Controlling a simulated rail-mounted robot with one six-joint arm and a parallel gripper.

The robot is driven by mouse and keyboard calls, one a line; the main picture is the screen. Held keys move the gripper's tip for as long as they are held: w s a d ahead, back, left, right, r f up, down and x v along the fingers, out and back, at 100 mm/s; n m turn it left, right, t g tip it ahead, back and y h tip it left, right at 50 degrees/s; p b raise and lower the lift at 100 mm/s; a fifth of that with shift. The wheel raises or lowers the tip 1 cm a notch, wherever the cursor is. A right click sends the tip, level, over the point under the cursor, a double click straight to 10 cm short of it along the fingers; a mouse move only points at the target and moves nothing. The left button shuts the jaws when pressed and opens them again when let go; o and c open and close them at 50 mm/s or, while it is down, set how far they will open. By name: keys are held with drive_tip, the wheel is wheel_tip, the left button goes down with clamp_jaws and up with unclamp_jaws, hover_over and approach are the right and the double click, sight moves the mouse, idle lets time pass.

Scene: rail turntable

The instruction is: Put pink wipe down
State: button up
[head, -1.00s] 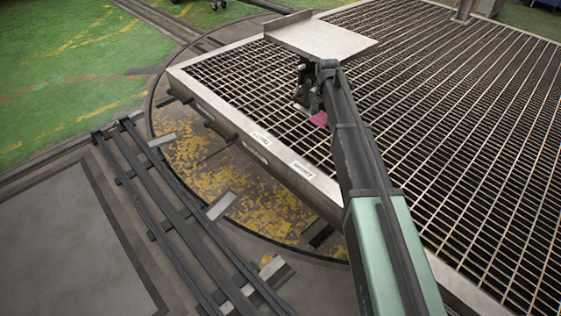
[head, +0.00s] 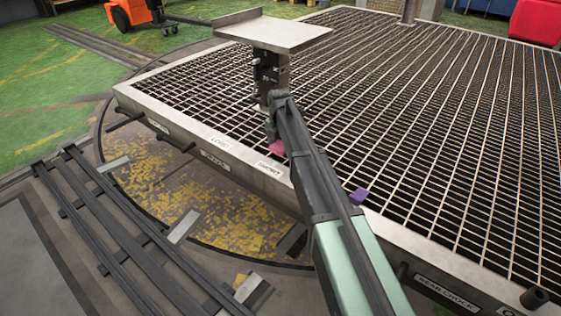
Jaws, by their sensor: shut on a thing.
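The pink wipe (head: 277,148) shows just below the end of my arm, over the grating near its front left edge. My gripper (head: 271,132) is shut on the pink wipe; the arm partly hides its fingers. I cannot tell whether the wipe touches the grating. The large metal grating (head: 450,130) lies in a pale frame with white labels, one of them reading "SHORT" (head: 269,169), close to the wipe.
A metal shelf on a post (head: 270,32) stands behind my gripper. A purple piece (head: 358,195) lies on the grating right of my arm. An orange vehicle (head: 130,12) and a red box (head: 538,22) are at the back. Rails (head: 130,215) run at the left.

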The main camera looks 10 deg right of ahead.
sight(280, 159)
drive_tip(key=shift+f+b, duration=2.35)
drive_tip(key=shift+f, duration=0.1)
drive_tip(key=o, duration=0.8)
drive_tip(key=shift+o, duration=0.2)
wheel_tip(280, 159, up, 13)
drive_tip(key=p, duration=1.3)
drive_tip(key=shift+s+a+r, duration=0.1)
drive_tip(key=shift+r, duration=0.05)
drive_tip(key=s+m, duration=2.6)
drive_tip(key=s, duration=0.7)
drive_tip(key=shift+s+d+f, duration=0.2)
drive_tip(key=shift+d, duration=0.25)
drive_tip(key=shift+r, duration=0.1)
